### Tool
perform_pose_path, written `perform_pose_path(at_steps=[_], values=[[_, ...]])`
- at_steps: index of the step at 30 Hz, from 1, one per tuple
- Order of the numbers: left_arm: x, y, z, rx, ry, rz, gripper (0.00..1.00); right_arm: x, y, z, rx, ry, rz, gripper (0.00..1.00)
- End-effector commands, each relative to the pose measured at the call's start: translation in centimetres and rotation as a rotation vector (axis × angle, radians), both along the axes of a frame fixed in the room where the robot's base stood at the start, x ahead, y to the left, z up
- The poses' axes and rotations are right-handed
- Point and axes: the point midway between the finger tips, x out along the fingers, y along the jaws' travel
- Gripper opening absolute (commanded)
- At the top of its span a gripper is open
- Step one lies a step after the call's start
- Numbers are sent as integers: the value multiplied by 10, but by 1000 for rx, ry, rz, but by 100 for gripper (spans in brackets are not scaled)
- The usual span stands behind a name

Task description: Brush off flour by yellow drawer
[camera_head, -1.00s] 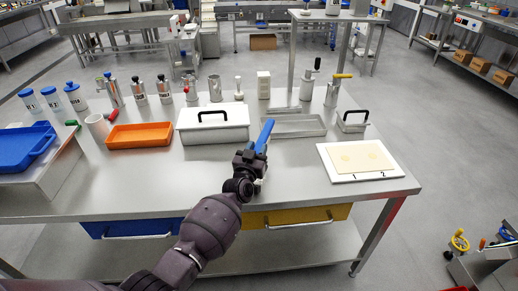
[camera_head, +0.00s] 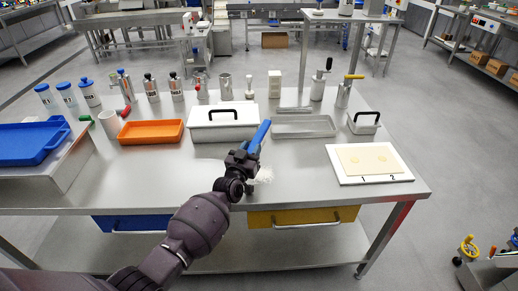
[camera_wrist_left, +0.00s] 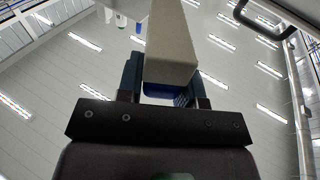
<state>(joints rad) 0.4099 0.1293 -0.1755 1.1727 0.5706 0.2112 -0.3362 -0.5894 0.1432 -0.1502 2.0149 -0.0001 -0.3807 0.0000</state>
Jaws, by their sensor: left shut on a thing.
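My left gripper (camera_head: 243,157) is shut on a blue brush (camera_head: 258,137), which sticks up and to the right above the steel table. In the left wrist view the brush (camera_wrist_left: 171,45) shows as a pale block with blue beneath it, between the two dark fingers. A white flour patch (camera_head: 265,175) lies on the table near the front edge, just right of my gripper and above the yellow drawer (camera_head: 303,217). My arm may hide part of the patch. The yellow drawer looks closed. My right gripper is not in view.
A white lidded box (camera_head: 222,123), an orange tray (camera_head: 152,132) and a steel tray (camera_head: 303,128) stand behind the gripper. A white board (camera_head: 391,177) with a dough sheet (camera_head: 368,159) lies at right. A blue drawer (camera_head: 135,224) is at left. The table front is mostly clear.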

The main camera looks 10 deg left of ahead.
Motion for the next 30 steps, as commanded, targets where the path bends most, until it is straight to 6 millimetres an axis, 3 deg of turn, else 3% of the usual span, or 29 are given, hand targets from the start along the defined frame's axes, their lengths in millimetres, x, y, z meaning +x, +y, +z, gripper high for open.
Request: perform_pose_path(at_steps=[1,17,30], values=[[-22,38,-76,78,130,38,10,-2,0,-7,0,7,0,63],[-24,46,-71,76,128,38,10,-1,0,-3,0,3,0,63],[-23,45,-34,75,124,37,10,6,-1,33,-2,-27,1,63]])
